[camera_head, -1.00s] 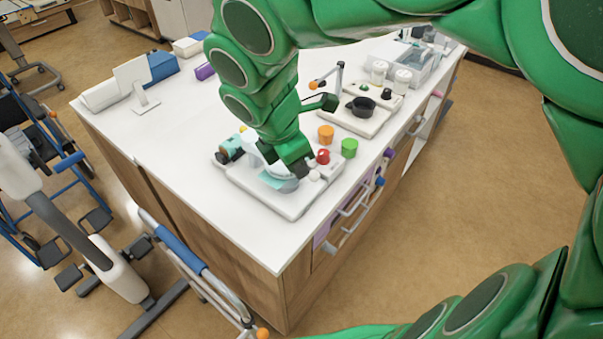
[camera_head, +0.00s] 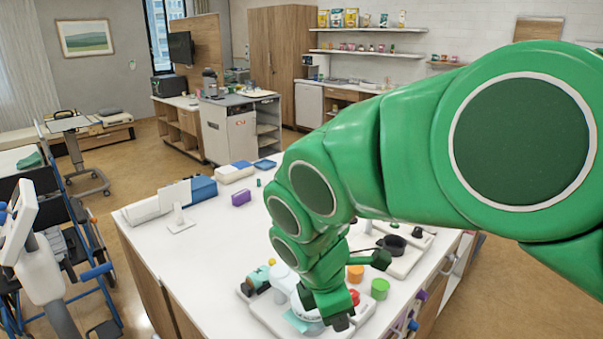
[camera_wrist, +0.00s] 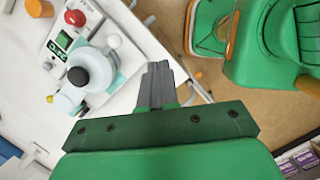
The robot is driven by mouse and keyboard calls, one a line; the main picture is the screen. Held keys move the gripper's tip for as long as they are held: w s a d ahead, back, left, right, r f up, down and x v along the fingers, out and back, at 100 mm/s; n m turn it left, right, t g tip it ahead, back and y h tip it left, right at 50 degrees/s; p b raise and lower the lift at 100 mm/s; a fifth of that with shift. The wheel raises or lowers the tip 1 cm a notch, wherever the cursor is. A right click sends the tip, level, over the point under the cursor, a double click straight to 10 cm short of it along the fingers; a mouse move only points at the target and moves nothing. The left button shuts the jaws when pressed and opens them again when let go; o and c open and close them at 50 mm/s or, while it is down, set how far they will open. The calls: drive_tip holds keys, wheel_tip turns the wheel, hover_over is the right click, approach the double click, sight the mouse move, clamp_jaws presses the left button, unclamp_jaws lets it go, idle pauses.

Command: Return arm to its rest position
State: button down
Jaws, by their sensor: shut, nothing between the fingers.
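My green arm reaches in from the right in the head view and bends down over the white counter (camera_head: 185,262). My gripper (camera_head: 340,322) is above the near end of the counter, over a white tray (camera_head: 262,318) with a device on it. In the wrist view my gripper's dark fingers (camera_wrist: 159,70) are together with nothing between them. The device (camera_wrist: 91,70), white with a dark round top, lies left of the fingers in that view, apart from them.
Orange (camera_head: 355,273) and green (camera_head: 380,289) cylinders stand right of my gripper. A blue box (camera_head: 202,188) and a purple box (camera_head: 241,197) lie at the far left of the counter. A wheelchair (camera_head: 88,255) stands left.

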drive_tip(key=s+d+f+m+g+y, duration=0.1)
drive_tip(key=s+d+m, duration=0.3)
drive_tip(key=s+m, duration=0.4)
drive_tip(key=s+d+f+m+g+y, duration=0.1)
drive_tip(key=s+d+m, duration=0.3)
drive_tip(key=s+m, duration=0.4)
drive_tip(key=m+y, duration=0.1)
drive_tip(key=m, duration=0.3)
drive_tip(key=shift+d+f+g, duration=0.15)
drive_tip(key=shift+f+g, duration=0.1)
drive_tip(key=shift+g, duration=0.05)
